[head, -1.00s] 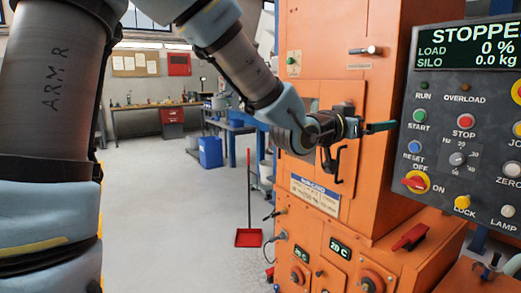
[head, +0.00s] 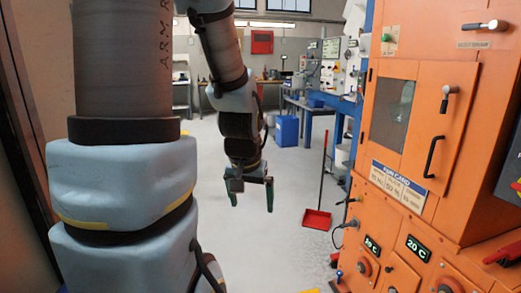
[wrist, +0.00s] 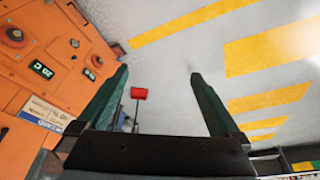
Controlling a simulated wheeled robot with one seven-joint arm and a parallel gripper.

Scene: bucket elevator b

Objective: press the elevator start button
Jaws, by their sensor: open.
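The green START button is not in view. Only a dark sliver of the control panel (head: 513,178) shows at the right edge of the head view. The orange elevator housing (head: 432,90) stands at the right, with a windowed door and a black handle. My gripper (head: 252,193) hangs pointing down over the grey floor, left of the housing and apart from it. Its two dark green fingers are spread with nothing between them. In the wrist view my gripper (wrist: 158,75) is also open and empty, with the orange housing upside down at the left.
A red dustpan (head: 317,219) with a long handle stands on the floor between my gripper and the housing. A blue bin (head: 287,130) and workbenches are farther back. Yellow floor stripes (wrist: 268,55) show in the wrist view. The floor around my gripper looks clear.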

